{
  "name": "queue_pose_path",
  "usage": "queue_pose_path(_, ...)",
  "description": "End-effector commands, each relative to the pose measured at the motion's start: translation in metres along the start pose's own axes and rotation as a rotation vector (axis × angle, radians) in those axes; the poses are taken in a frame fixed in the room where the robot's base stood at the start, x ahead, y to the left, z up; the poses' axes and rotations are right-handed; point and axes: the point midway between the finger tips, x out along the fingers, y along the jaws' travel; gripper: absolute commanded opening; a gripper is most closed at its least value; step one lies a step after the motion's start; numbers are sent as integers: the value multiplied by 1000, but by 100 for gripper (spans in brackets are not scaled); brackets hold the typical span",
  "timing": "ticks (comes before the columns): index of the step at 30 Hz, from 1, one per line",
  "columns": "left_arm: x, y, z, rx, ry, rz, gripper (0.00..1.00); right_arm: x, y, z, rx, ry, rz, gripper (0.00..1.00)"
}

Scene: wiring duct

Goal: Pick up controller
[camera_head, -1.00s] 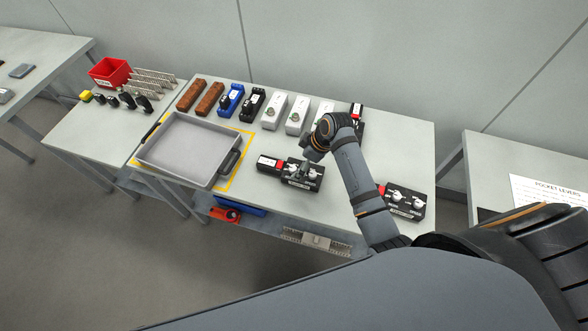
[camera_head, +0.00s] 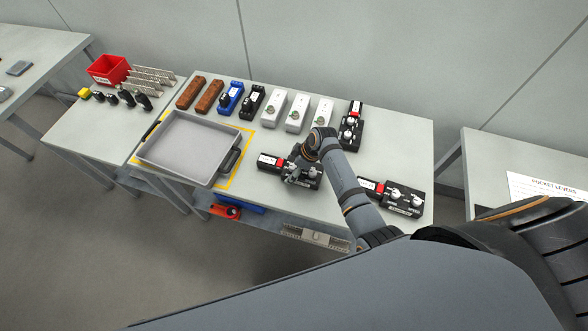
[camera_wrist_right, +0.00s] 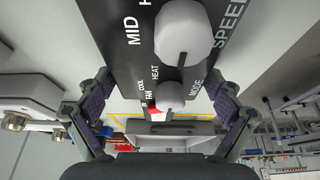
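Several black controllers with white knobs lie on the table. The middle controller (camera_head: 272,162) has a red-and-white end at its left; my right gripper (camera_head: 302,172) is down over it and hides part of it. In the right wrist view, the controller's labelled face (camera_wrist_right: 165,60), with two large white knobs, lies between the two fingers of my right gripper (camera_wrist_right: 160,102). The fingers are spread to either side of it and look open. A second controller (camera_head: 402,199) lies to the right and a third (camera_head: 352,130) at the back. My left gripper is not in view.
A grey tray (camera_head: 150,160) sits inside a yellow outline left of the middle controller. Brown, blue, black and white parts stand in a row behind. A red bin (camera_head: 108,70) is at the far left. A sheet-bearing table (camera_head: 490,170) stands at right.

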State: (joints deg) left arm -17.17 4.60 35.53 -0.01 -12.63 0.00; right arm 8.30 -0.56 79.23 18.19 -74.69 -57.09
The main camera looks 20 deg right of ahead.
Motion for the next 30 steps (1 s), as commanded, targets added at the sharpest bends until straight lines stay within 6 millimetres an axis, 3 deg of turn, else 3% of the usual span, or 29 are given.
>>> queue_pose_path(1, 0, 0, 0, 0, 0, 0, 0, 0, 0, 0, 0, 0, 0, 78)
queue_pose_path(8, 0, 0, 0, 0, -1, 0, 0, 0, 0, 0, 0, 0, 0, 47)
queue_pose_path(19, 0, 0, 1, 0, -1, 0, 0, -8, 1, -4, -1, 1, 1, 46)
queue_pose_path(23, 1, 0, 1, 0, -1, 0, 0, -29, 1, -13, -2, 3, 3, 46)
queue_pose_path(30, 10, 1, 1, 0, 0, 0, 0, -92, -38, -6, -1, 3, 3, 46)
